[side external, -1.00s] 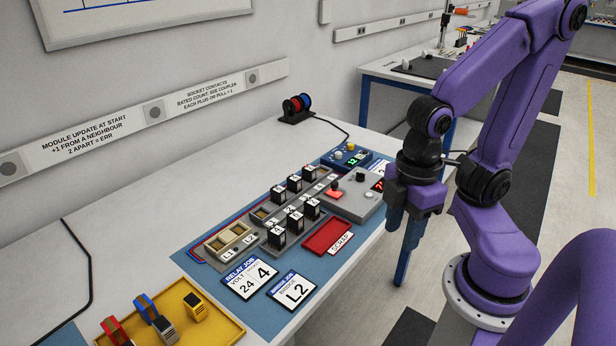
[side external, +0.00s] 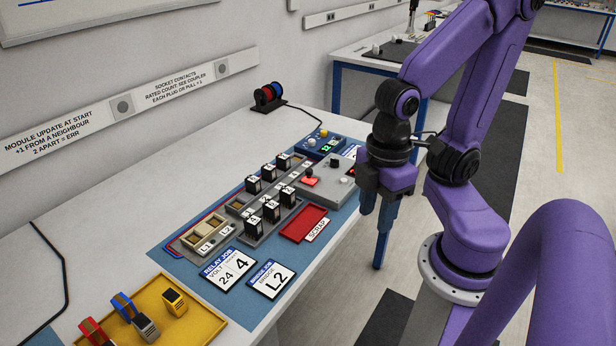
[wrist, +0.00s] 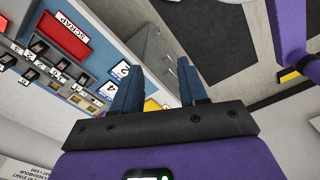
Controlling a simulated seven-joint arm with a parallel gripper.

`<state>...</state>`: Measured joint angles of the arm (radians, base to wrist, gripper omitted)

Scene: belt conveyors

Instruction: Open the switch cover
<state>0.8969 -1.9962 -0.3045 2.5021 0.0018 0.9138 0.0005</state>
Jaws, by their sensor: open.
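A grey control box (side external: 328,186) sits on the blue mat at the far end of the bench. A red part (side external: 310,181) and a black knob (side external: 335,161) show on its top. The red part could be the switch cover; the picture is too small to tell. The box's right edge is partly hidden by my gripper. My gripper (side external: 376,235) is open and empty, beyond the bench's front edge, right of the box and apart from it. Its two blue fingers point down. In the wrist view, the open fingers (wrist: 157,66) have nothing between them.
A red scrap tray (side external: 303,223), a relay rack (side external: 271,228) with several black relays, and a blue meter box (side external: 322,144) stand close to the control box. A cable spool (side external: 270,96) stands behind.

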